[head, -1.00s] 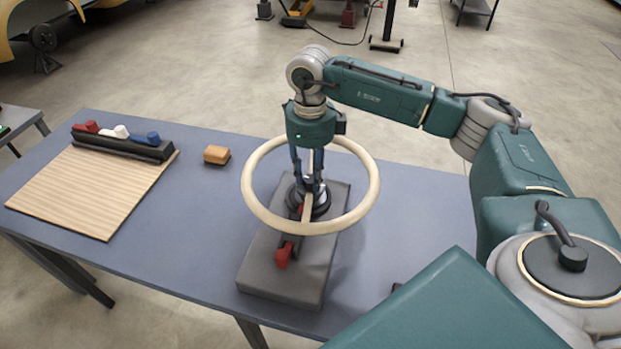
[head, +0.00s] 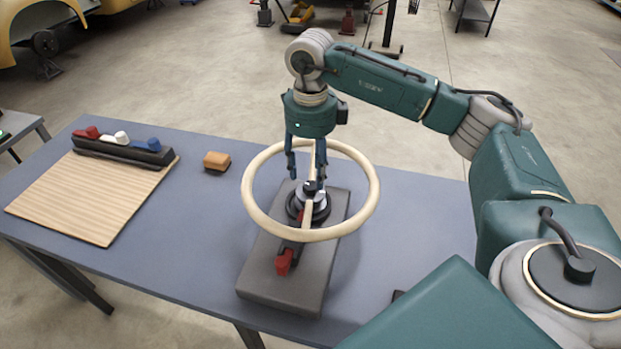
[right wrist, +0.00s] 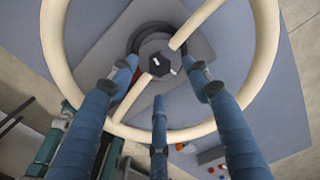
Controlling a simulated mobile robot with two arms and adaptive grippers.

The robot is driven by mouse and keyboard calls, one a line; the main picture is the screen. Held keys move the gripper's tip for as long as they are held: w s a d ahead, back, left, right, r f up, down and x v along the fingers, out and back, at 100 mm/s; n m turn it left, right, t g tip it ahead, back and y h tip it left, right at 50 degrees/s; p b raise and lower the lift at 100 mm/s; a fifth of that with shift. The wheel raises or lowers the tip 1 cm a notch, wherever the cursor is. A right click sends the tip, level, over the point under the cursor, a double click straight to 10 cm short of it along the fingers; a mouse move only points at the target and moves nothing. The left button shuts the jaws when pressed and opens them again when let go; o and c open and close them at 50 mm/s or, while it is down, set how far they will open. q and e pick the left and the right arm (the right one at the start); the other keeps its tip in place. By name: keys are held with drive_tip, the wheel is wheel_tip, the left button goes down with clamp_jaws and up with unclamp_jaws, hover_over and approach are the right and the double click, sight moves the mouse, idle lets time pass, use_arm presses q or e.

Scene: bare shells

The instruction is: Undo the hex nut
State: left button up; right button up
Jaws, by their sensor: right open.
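The hex nut (right wrist: 160,65) is a small dark piece with a pale mark, at the centre of the wheel's hub in the right wrist view. It is small and partly hidden by the fingers in the head view. The cream steering wheel (head: 251,205) lies around it, its spokes meeting at the hub, above a grey base block (head: 300,275). My right gripper (head: 307,180) points down inside the wheel's rim, just above the hub. Its blue fingers (right wrist: 162,82) are spread around the nut, open and empty. My left gripper is not in view.
A ridged wooden board (head: 90,195) lies at the table's left, with a black rack (head: 120,150) of red, white and blue pieces at its back edge. An orange-brown block (head: 217,160) sits between board and wheel. A red clamp-like piece (head: 284,262) is on the base block.

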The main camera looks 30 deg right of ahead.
sight(310, 185)
wheel_tip(310, 185, up, 8)
idle(0.5)
wheel_tip(310, 185, down, 11)
drive_tip(key=m+p, duration=0.7)
drive_tip(key=m, duration=0.6)
drive_tip(key=shift+r, duration=0.15)
drive_tip(key=shift+f, duration=0.7)
